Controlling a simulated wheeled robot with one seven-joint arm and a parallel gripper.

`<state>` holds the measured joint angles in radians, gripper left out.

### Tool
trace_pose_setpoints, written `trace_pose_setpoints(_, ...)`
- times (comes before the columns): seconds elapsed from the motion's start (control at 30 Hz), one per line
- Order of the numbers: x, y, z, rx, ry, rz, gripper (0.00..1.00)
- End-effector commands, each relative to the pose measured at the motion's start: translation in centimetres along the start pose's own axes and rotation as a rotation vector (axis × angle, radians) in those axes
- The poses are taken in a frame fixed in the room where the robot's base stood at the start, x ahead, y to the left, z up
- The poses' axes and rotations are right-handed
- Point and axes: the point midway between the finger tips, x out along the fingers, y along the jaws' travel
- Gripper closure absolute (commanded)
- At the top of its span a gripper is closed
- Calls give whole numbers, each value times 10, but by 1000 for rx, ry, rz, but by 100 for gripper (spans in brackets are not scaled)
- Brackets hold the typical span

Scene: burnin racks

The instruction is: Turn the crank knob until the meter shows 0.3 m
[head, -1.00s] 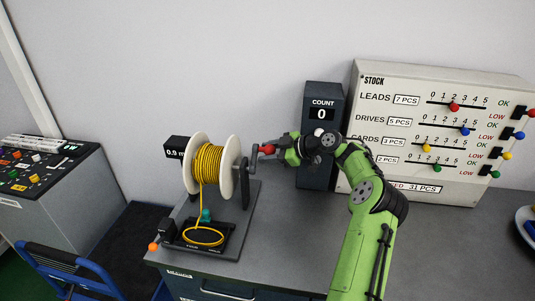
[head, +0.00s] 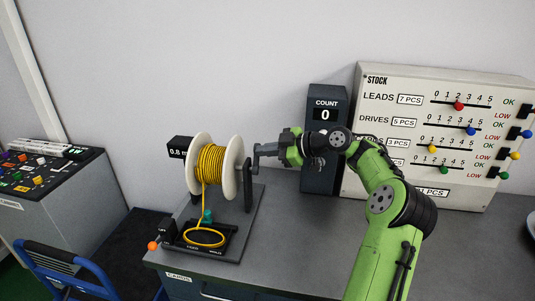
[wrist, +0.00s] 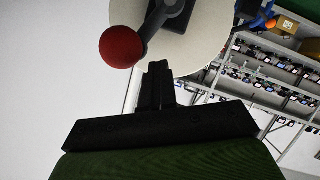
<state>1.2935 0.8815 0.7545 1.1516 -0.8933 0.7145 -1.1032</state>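A wire spool (head: 213,167) with white flanges and yellow wire stands on a dark stand. The meter (head: 178,147) behind it is partly hidden by the flange and reads 0.8. The crank arm (head: 257,158) is on the spool's right side. My gripper (head: 282,149) is at the crank, pointing left and hiding the knob in the head view. In the wrist view the red crank knob (wrist: 121,47) is just up and left of my fingertips (wrist: 158,70). The fingers look closed together, with the knob beside them, not between them. I cannot tell whether they touch.
A yellow coil (head: 204,238) lies in a tray at the stand's front. A dark COUNT box (head: 324,180) reading 0 stands behind my gripper, and a stock board (head: 395,85) stands to the right. The bench right of the stand is clear.

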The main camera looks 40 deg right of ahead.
Motion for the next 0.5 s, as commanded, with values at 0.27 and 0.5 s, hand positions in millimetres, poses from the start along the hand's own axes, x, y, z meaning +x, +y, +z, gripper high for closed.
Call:
trace_pose_setpoints(0.27, 0, -7, -1, 2, -1, -2, 100)
trace_pose_setpoints(0.5, -2, -12, -3, -1, -2, -2, 100)
